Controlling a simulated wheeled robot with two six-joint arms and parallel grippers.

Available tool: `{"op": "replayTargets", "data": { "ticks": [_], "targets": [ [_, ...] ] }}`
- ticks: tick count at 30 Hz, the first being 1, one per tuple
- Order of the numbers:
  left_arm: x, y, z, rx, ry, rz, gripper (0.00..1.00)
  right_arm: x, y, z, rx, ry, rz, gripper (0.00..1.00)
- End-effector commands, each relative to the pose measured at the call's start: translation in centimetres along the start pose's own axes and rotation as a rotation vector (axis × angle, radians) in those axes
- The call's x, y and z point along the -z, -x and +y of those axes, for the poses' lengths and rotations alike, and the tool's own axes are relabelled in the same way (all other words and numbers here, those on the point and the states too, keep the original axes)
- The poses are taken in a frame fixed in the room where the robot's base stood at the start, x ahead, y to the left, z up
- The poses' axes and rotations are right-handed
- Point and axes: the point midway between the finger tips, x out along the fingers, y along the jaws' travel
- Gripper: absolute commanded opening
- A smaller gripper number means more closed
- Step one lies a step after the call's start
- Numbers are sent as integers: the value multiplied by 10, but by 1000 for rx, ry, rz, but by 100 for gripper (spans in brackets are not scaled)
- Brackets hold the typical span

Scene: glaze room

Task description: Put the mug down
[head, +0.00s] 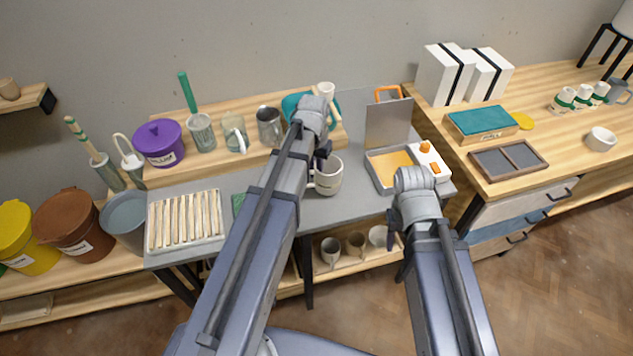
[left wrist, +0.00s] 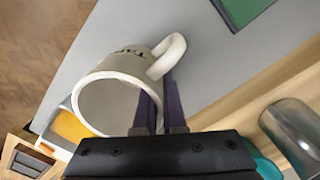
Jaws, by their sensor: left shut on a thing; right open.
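A white mug (head: 328,178) with dark lettering is upright at the grey table (head: 345,207). It fills much of the left wrist view (left wrist: 110,90), with its open mouth and handle showing. My left gripper (head: 323,153) is shut on the mug's wall beside the handle, its purple fingers (left wrist: 159,108) on either side of the rim. I cannot tell whether the mug's base touches the tabletop. My right gripper (head: 397,245) is open in front of the table's front edge, partly hidden by its own arm.
Right of the mug is an open grey case (head: 389,126) with a yellow inside, and a white device (head: 430,160) with orange parts. Left are a green mat (head: 239,204) and a white tray (head: 156,241) of sticks. A glass mug and metal cup (head: 269,126) stand on the shelf behind.

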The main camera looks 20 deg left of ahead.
Motion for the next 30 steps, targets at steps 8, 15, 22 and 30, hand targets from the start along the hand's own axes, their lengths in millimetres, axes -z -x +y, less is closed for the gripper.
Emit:
{"op": "replayTargets", "data": {
  "ticks": [8, 15, 22, 30],
  "targets": [
    [0, -34, -1, 0, 0, 0, 0, 2, -34, -3, 0, 0, 0, 50],
    [0, -35, -1, 0, 0, 0, 0, 2, -35, -3, 0, 0, 0, 50],
    [0, -40, -1, 0, 0, 0, 0, 2, -40, -4, 0, 0, 0, 50],
    [0, -38, -1, 0, 0, 0, 37, 2, -38, -4, 0, 0, 0, 50]
  ]
}}
